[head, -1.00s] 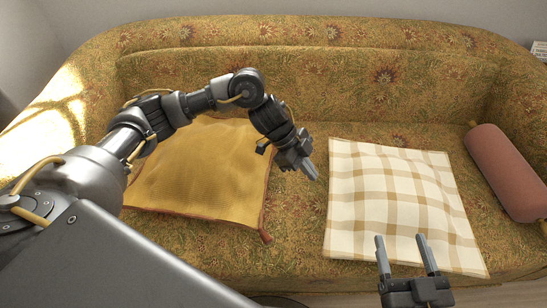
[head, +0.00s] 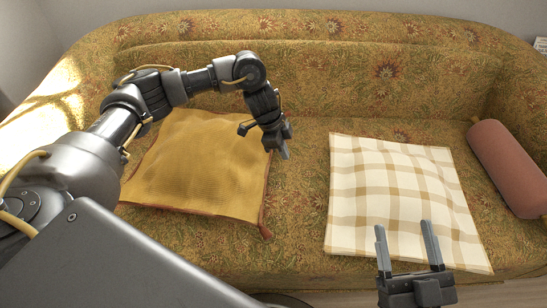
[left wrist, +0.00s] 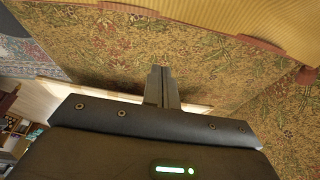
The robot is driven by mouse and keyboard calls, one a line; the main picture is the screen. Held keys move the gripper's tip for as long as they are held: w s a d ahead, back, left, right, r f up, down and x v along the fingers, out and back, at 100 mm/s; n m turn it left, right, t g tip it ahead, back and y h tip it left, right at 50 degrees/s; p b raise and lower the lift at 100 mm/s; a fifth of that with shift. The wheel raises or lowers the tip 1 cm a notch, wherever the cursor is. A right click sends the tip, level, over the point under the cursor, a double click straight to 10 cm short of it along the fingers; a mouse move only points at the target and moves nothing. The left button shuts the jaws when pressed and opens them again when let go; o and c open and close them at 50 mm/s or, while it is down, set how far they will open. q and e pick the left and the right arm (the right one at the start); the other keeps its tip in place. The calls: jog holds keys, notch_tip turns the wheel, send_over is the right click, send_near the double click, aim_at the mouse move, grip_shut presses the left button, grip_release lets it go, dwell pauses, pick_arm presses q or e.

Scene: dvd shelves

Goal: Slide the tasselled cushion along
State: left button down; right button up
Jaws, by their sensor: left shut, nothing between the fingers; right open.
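The tasselled cushion (head: 195,170) is mustard yellow with a reddish-brown edge and a tassel (head: 265,232) at its front right corner. It lies flat on the left part of the sofa seat. It also shows in the left wrist view (left wrist: 250,18) along the top. My left gripper (head: 284,152) is shut and empty, pointing down close to the cushion's right edge. I cannot tell whether it touches the cushion. My left arm hides part of the cushion's back and left. My right gripper (head: 408,240) is open and empty in front of the checked cushion.
A cream and tan checked cushion (head: 390,180) lies on the seat to the right. A pink bolster (head: 508,168) lies at the right end. Bare patterned sofa seat (head: 300,210) shows between the two cushions. The sofa back (head: 330,70) runs behind.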

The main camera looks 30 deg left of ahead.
aim_at(266, 158)
pick_arm(q)
jog(key=x, duration=0.3)
jog(key=shift+a+f+b, duration=0.1)
jog(key=shift+a+b, duration=0.15)
jog(key=shift+b, duration=0.15)
jog(key=shift+s+a, duration=0.2)
jog(key=shift+a, duration=0.4)
jog(key=shift+s+a, duration=0.2)
jog(key=shift+a, duration=0.35)
jog(key=shift+s+a+r, duration=0.15)
jog(key=shift+a+r, duration=0.05)
jog(key=shift+a, duration=0.3)
pick_arm(e)
jog(key=shift+s+d+r+m+t, duration=0.1)
jog(key=shift+d+r+m+t, duration=0.1)
jog(key=shift+d+r+t, duration=0.5)
jog(key=shift+s+d+r+m+t, duration=0.1)
jog(key=shift+d+r+m+t, duration=0.2)
jog(key=shift+r+t, duration=0.55)
jog(key=shift+f, duration=0.15)
